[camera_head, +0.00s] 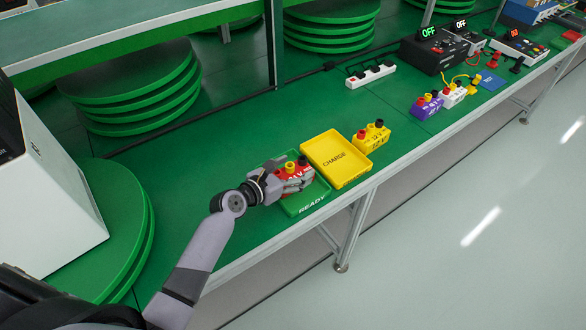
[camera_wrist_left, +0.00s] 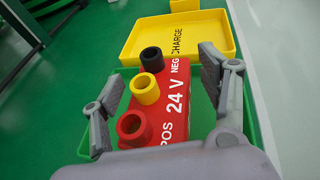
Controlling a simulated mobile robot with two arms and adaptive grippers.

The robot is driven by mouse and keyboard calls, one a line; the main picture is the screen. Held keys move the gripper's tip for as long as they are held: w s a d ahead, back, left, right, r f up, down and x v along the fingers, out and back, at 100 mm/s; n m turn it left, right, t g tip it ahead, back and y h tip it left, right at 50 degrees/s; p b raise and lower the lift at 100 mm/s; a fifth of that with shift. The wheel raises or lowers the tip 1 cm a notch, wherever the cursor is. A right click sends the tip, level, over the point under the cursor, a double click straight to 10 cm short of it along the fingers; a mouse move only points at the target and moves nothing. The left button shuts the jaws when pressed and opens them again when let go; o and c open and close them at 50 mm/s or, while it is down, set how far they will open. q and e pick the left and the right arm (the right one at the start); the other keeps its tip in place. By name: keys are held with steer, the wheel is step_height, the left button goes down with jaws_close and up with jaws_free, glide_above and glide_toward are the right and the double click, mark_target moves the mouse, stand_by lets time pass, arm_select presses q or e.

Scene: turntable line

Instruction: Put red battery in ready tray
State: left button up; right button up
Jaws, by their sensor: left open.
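The red battery (camera_head: 293,174), marked 24 V with red, yellow and black terminals, is over or in the green READY tray (camera_head: 312,203) in the head view. Its underside is hidden, so contact with the tray floor cannot be told. In the left wrist view the battery (camera_wrist_left: 175,92) lies between the spread fingers of my left gripper (camera_wrist_left: 160,82), with a gap visible at the right finger. The left gripper (camera_head: 286,182) is open around the battery. The green tray rim (camera_wrist_left: 249,112) shows beyond the right finger. My right gripper is not in view.
The yellow CHARGE tray (camera_head: 334,157) is next to the green tray and looks empty. A yellow battery (camera_head: 371,138) stands past it. Purple (camera_head: 426,107) and white (camera_head: 452,96) batteries, a power strip (camera_head: 370,75) and instruments stand farther along.

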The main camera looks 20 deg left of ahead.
arm_select(q)
steer(key=shift+s+r, duration=0.15)
steer(key=v, duration=1.1)
steer(key=shift+s+a, duration=0.15)
steer(key=shift+s, duration=0.2)
steer(key=shift+r, duration=0.1)
